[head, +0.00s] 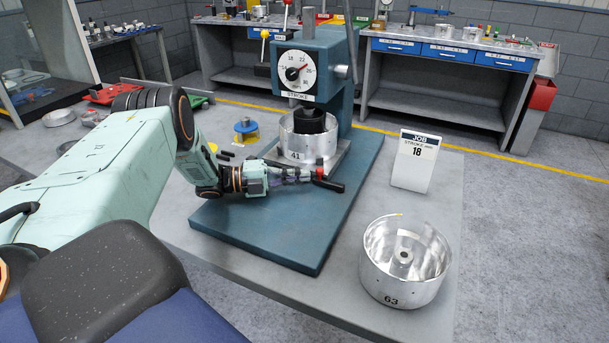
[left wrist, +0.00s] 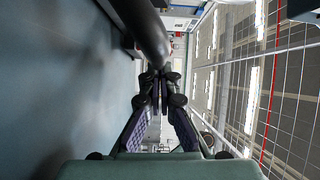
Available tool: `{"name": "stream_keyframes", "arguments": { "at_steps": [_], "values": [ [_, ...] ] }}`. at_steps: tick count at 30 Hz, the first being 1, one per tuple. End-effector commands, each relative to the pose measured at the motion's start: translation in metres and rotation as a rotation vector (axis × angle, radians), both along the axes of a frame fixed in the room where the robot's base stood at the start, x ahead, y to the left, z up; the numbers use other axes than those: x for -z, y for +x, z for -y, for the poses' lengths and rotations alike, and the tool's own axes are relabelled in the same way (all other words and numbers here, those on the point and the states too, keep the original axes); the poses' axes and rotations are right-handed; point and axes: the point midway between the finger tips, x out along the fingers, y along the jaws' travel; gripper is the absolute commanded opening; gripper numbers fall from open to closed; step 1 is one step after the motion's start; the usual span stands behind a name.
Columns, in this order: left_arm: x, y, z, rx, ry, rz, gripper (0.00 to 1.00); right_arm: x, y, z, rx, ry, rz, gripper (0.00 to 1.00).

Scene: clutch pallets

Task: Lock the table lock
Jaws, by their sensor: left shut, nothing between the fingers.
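The table lock seems to be the short black handle with a red part (head: 330,184) at the front of the press table, below the drum marked 41. A dark rounded bar (left wrist: 148,32), probably this handle, passes close above the fingertips in the left wrist view. My left gripper (head: 308,175) lies level, with its tips at the handle's left end. Its fingers (left wrist: 160,78) are shut with nothing between them. Whether the tips touch the handle cannot be told. My right gripper is not in view.
The blue-green press (head: 325,50) has a stroke dial (head: 295,73) and holds the silver drum marked 41 (head: 296,146) under its ram. A job card reading 18 (head: 415,160) and a drum marked 63 (head: 404,262) stand on the grey table at right. The base plate's front is clear.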

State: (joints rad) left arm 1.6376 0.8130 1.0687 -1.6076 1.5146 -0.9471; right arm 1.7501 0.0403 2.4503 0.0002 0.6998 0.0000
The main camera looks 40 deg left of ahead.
Motion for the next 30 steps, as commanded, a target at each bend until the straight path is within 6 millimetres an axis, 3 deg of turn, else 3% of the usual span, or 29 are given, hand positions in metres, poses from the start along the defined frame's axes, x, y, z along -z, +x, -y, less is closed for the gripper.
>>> {"name": "stream_keyframes", "arguments": {
  "at_steps": [9, 15, 30],
  "values": [
    [0.000, -0.047, -0.048, -0.006, -0.002, -0.001, 0.00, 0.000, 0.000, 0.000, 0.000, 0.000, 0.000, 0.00],
    [0.000, -0.068, -0.067, -0.003, -0.002, -0.001, 0.00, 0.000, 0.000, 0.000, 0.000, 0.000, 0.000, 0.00],
    [-0.001, -0.076, -0.075, -0.001, -0.003, -0.001, 0.00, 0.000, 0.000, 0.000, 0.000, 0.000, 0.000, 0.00]
  ]
}}
